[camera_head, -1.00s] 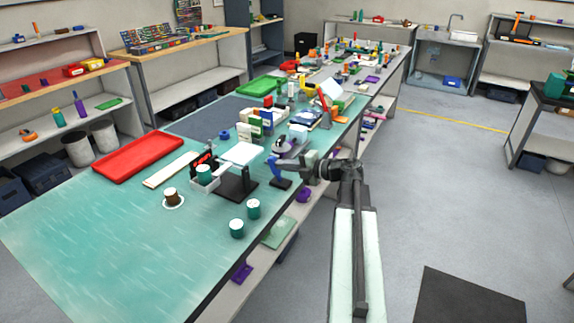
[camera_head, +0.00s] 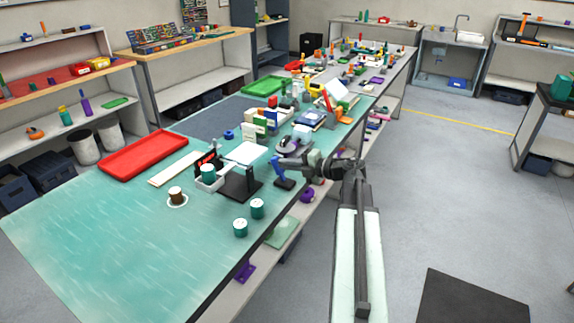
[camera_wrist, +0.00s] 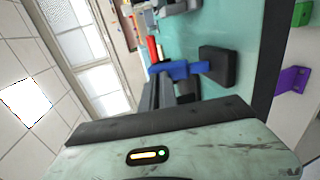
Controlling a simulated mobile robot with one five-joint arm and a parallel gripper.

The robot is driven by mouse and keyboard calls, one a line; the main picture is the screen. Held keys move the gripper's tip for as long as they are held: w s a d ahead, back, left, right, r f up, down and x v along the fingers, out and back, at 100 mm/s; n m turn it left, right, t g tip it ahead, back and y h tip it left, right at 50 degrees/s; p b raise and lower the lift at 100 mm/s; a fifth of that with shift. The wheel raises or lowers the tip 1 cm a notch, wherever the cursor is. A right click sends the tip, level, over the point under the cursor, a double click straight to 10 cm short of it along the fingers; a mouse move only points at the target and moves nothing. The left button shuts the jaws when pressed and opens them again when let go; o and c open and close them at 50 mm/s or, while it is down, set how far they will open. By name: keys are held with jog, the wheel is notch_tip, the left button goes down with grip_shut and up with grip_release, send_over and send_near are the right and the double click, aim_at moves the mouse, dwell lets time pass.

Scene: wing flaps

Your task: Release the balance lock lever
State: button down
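A blue lever (camera_head: 279,168) stands on a small dark base (camera_head: 284,184) near the right edge of the teal table. In the wrist view, the blue lever (camera_wrist: 182,70) joins its dark block (camera_wrist: 218,67). My gripper (camera_head: 290,162) is at the lever's upper part, seen from the side. In the wrist view, my gripper's dark fingers (camera_wrist: 160,92) reach to the blue lever; contact and finger gap are unclear. Left of the lever is the balance, with a black stand (camera_head: 240,185) and a white pan (camera_head: 207,184) holding a green cylinder (camera_head: 208,171).
Two green cylinders (camera_head: 257,208) stand in front of the balance. A brown-topped weight (camera_head: 176,194) sits on a white disc to its left. A red tray (camera_head: 143,154) lies farther left. Small boxes and tools crowd the table behind. The table's front left is clear.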

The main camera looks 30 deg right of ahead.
jog(key=r+p+v, duration=0.1)
jog(key=p+v, duration=0.1)
jog(key=v, duration=0.4)
jog(key=r+p+v, duration=0.2)
jog(key=p+v, duration=0.1)
jog(key=v, duration=0.4)
jog(key=shift+p, duration=0.35)
